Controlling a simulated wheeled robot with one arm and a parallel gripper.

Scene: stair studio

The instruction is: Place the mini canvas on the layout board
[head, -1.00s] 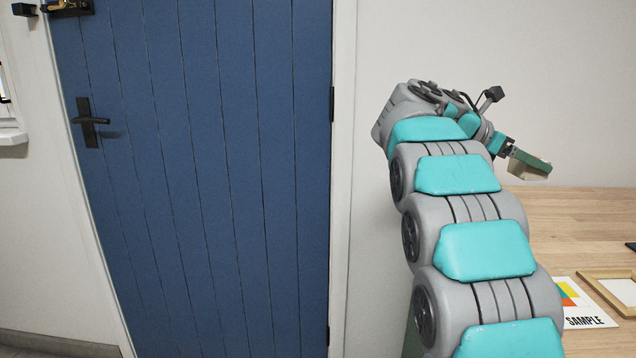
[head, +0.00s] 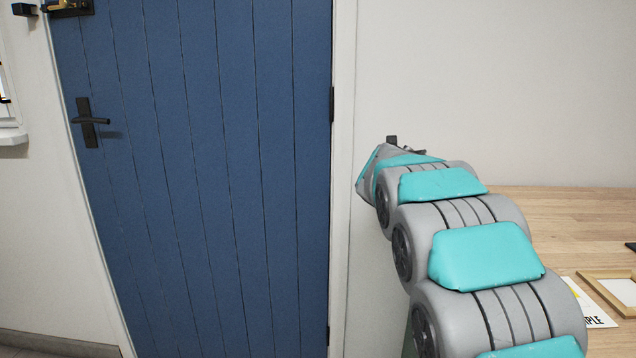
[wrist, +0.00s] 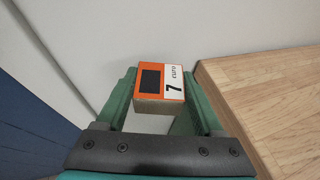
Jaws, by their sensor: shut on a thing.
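In the wrist view my gripper (wrist: 161,90) is shut on a small cardboard block (wrist: 158,113) with an orange and white top, a dark rectangle and the text "7 euro". I cannot tell whether this block is the mini canvas. It is held in the air, left of the wooden tabletop (wrist: 265,92). A light wooden frame with a white inside (head: 592,281) lies on the table at the right edge, partly cut off. No layout board is clearly identifiable.
A printed white card (head: 597,320) lies beside the frame, partly behind my arm. A dark flat thing (head: 632,246) shows at the right edge. The table's back part (head: 570,208) is clear. A blue door (head: 200,180) and white wall stand left of the table.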

